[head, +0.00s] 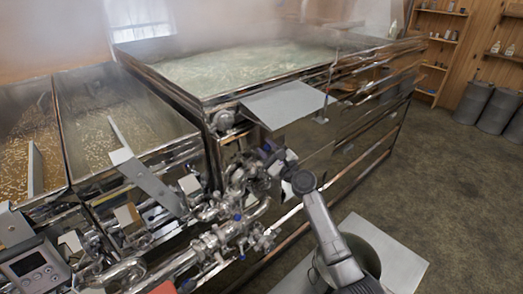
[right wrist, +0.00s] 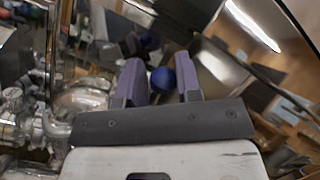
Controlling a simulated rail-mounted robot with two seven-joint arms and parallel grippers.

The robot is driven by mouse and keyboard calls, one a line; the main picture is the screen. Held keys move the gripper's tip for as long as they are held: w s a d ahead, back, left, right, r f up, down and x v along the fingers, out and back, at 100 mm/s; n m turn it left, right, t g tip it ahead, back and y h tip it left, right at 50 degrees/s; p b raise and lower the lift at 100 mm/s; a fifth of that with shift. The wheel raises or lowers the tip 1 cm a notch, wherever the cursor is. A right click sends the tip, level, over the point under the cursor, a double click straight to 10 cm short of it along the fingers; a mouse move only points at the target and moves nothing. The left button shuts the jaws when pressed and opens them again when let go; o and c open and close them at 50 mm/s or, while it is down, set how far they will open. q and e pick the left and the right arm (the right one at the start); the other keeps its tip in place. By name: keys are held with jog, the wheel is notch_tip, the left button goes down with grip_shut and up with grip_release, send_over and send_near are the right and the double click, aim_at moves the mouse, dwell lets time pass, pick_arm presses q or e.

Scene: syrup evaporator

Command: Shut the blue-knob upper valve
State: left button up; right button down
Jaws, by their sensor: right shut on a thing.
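My right gripper (head: 276,161) reaches in from the lower right to the upper part of the steel pipework at the pan's front corner. In the right wrist view, its two purple-grey fingers stand on either side of a round blue knob (right wrist: 162,79), and the gripper is shut on it. The rest of the upper valve is mostly hidden by the fingers, so its handle angle cannot be read. In the head view my gripper covers the knob. My left gripper is not in view.
Shiny pipework with lower valves (head: 212,243) crowds the area left of my gripper. A flat metal plate (head: 284,103) juts out above it. The steaming evaporator pan (head: 400,47) stands behind. A grey pot (head: 366,256) sits at the lower right. Open floor lies right.

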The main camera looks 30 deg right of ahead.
jog(key=shift+d+f+m+h, duration=0.1)
jog(key=shift+d+m+h, duration=0.3)
jog(key=shift+d+m, duration=0.4)
jog(key=shift+f, duration=0.15)
jog(key=c, duration=0.8)
grip_release()
jog(key=shift+w+d, duration=0.1)
jog(key=shift+b+v, duration=0.35)
jog(key=shift+v, duration=6.55)
